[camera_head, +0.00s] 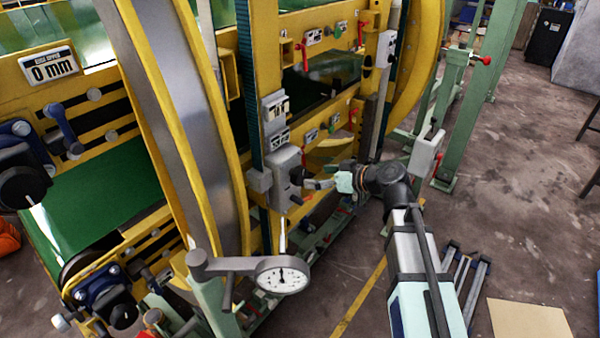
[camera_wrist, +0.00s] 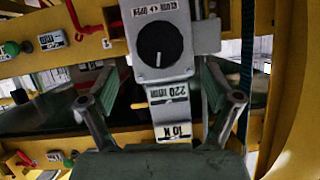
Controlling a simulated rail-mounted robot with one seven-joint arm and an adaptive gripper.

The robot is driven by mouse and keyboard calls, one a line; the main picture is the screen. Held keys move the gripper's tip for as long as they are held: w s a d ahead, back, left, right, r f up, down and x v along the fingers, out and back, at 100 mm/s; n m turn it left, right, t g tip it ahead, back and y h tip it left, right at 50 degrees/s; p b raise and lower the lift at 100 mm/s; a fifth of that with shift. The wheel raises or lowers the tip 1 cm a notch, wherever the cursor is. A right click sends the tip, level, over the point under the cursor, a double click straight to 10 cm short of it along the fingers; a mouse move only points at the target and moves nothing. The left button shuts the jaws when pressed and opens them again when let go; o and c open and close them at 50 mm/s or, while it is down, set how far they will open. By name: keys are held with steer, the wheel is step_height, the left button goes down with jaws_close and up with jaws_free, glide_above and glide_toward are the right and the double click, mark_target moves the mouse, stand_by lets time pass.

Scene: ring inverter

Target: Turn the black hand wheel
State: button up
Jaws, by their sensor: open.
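A round black knob (camera_wrist: 160,45) with a white pointer mark is on the front of a grey box (camera_wrist: 143,68) in the wrist view; it looks like the black hand wheel. In the head view the grey box (camera_head: 286,166) is on the yellow machine frame, with the dark knob (camera_head: 296,175) on its right side. My gripper (camera_head: 318,184) is in front of the knob, apart from it. In the wrist view my gripper (camera_wrist: 161,80) is open, with its fingers spread wide below and to either side of the knob and nothing between them.
Labels (camera_wrist: 168,93) hang below the box. Red levers (camera_wrist: 90,18) and a green button (camera_wrist: 12,48) are nearby. A dial gauge (camera_head: 283,275) is in front of the machine. Another black round wheel (camera_head: 22,188) is at far left. Floor (camera_head: 530,190) at right is mostly clear.

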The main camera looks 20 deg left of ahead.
mark_target(302, 175)
steer(key=p+x, duration=0.1)
steer(key=x, duration=0.6)
steer(key=shift+a, duration=0.1)
steer(key=c, duration=1.1)
